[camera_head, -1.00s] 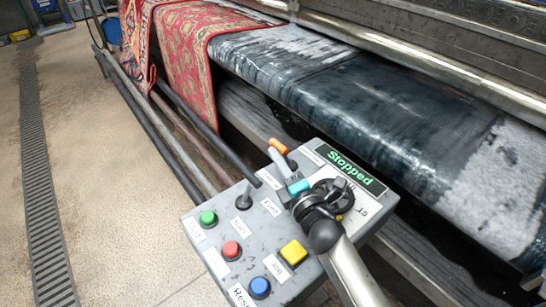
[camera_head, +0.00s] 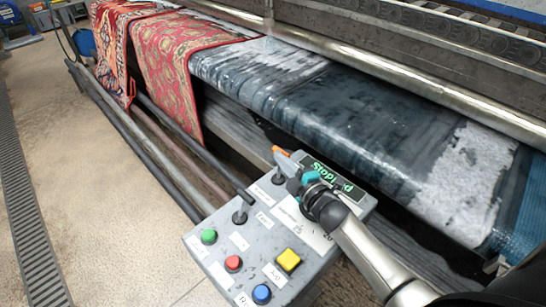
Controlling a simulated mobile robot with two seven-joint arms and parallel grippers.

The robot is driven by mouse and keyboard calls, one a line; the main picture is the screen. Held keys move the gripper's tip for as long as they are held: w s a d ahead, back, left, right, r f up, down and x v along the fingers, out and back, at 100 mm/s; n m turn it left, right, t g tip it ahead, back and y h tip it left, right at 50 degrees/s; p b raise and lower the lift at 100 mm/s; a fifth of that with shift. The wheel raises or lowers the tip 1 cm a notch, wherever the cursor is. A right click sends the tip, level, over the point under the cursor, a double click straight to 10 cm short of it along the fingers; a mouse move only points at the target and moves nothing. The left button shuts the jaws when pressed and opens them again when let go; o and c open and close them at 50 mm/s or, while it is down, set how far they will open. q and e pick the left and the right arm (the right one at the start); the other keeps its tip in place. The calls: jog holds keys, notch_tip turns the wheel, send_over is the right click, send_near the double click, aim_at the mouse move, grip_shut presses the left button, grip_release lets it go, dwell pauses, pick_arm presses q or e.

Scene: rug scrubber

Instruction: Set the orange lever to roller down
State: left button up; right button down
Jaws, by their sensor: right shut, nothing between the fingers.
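The orange lever (camera_head: 281,151) stands near the far end of the grey control box (camera_head: 215,272). Its orange tip shows, while part of its shaft is hidden behind my right gripper's fingers. My right gripper (camera_head: 284,164) is shut and empty, with its fingertips right at the lever; I cannot tell whether they touch it. A green display (camera_head: 341,180) beside the gripper reads "Stopped", partly covered by the gripper. My left gripper is out of view.
The box also carries a black lever (camera_head: 240,215), a green button (camera_head: 208,236), a red button (camera_head: 233,263), a blue button (camera_head: 261,294) and a yellow button (camera_head: 289,260). Bare floor lies left.

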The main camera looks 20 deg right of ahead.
jog(key=shift+w+d+r+m+g+p, duration=0.15)
jog(key=shift+d+m+p, duration=0.1)
jog(key=shift+d+m, duration=0.15)
jog(key=shift+w+d+r+m+g+p, duration=0.1)
jog(key=shift+w+d+m+g+p, duration=0.1)
jog(key=shift+d+m, duration=0.15)
jog(key=shift+w+d+f+m+y, duration=0.2)
jog(key=shift+d+m+y, duration=0.1)
jog(key=shift+d+m, duration=0.2)
jog(key=shift+w+d+f, duration=0.1)
jog(key=shift+d+f, duration=0.05)
jog(key=shift+d, duration=0.35)
